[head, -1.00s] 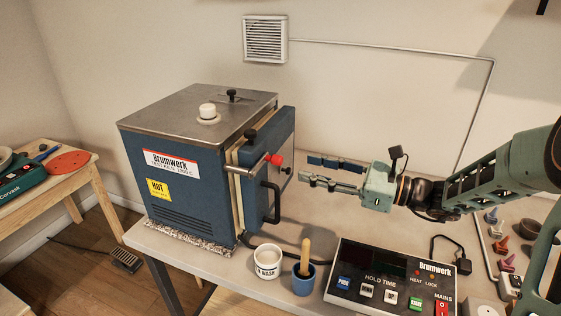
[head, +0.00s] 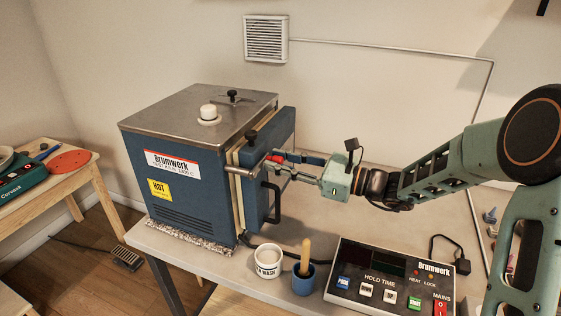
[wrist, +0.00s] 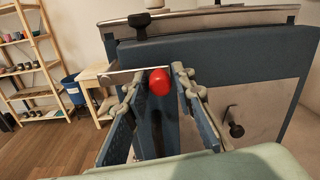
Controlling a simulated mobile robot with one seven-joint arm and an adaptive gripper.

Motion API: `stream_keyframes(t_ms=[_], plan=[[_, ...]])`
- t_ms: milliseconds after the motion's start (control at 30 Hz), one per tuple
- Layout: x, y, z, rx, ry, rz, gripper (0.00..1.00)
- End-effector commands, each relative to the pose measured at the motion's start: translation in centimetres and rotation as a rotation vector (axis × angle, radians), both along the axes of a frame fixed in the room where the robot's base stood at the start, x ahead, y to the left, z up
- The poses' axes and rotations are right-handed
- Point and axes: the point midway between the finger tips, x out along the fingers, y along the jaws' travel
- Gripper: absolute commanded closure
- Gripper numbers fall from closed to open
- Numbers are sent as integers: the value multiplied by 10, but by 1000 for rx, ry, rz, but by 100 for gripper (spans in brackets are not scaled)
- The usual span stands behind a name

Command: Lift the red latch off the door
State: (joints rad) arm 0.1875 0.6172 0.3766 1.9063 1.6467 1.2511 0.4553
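The latch on the kiln door is a metal bar (head: 243,171) with a red knob (head: 275,158) at its end. My gripper (head: 281,164) is at the knob, in front of the door (head: 257,197). In the wrist view the red knob (wrist: 158,82) shows between my two fingers, nearer the right one. A gap shows on the left side, so the fingers look open around it. Whether the right finger touches the knob I cannot tell. In the head view my fingers partly cover the knob.
The blue kiln (head: 180,175) stands on the table. A black door handle (head: 272,201) is just below my gripper. A white cup (head: 268,262), a blue pot (head: 303,279) with a wooden tool and a control box (head: 390,282) stand in front.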

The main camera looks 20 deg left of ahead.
Motion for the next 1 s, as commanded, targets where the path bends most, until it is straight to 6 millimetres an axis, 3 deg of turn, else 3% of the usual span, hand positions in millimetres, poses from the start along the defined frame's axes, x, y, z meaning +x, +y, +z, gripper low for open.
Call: stream_keyframes(t_ms=[200, 667, 1000], plan=[[0, 0, 0, 0, 0, 0, 100], [0, -1, 1, -2, -22, -1, 100], [-1, 0, 11, -17, -215, -1, 100]])
